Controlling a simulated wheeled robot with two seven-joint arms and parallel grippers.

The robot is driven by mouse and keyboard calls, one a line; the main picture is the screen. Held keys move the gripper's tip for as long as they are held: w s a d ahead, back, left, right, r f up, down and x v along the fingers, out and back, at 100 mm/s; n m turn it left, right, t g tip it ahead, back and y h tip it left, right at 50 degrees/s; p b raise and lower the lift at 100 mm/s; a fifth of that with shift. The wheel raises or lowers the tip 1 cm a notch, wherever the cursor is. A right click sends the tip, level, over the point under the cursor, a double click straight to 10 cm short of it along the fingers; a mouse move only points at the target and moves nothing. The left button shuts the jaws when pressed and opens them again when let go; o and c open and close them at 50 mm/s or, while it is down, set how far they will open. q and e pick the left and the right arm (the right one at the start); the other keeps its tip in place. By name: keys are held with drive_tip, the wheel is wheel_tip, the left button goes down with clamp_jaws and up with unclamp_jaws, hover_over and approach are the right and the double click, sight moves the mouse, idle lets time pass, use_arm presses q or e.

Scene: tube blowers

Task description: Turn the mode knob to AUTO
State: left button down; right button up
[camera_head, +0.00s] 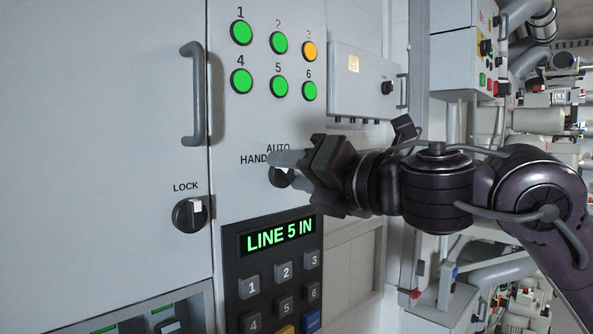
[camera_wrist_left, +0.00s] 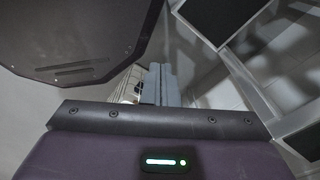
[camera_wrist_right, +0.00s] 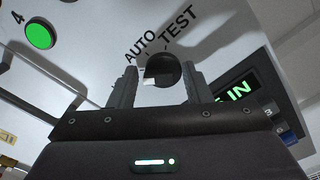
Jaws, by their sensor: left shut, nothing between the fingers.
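The mode knob (camera_head: 281,178) is a black round knob on the grey cabinet door, with HAND and AUTO printed around its upper left. In the right wrist view the knob (camera_wrist_right: 163,70) has a pale pointer at its lower left, turned away from AUTO and TEST. The print on that side is hidden behind a finger. My right gripper (camera_head: 279,168) is at the knob with its jaws apart. In its wrist view one finger is on each side of the knob; I cannot tell if they touch it. My left gripper (camera_wrist_left: 160,84) is shut and empty, away from the panel.
Green and amber buttons (camera_head: 278,43) sit above the knob. A keypad with a LINE 5 IN display (camera_head: 280,238) is close below. A LOCK knob (camera_head: 190,215) and a door handle (camera_head: 194,95) are at left. A small box (camera_head: 365,85) juts out at upper right.

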drive_tip(key=c, duration=0.5)
use_arm(q)
drive_tip(key=shift+d, duration=0.4)
use_arm(e)
drive_tip(key=shift+r, duration=0.1)
drive_tip(key=shift+c, duration=0.4)
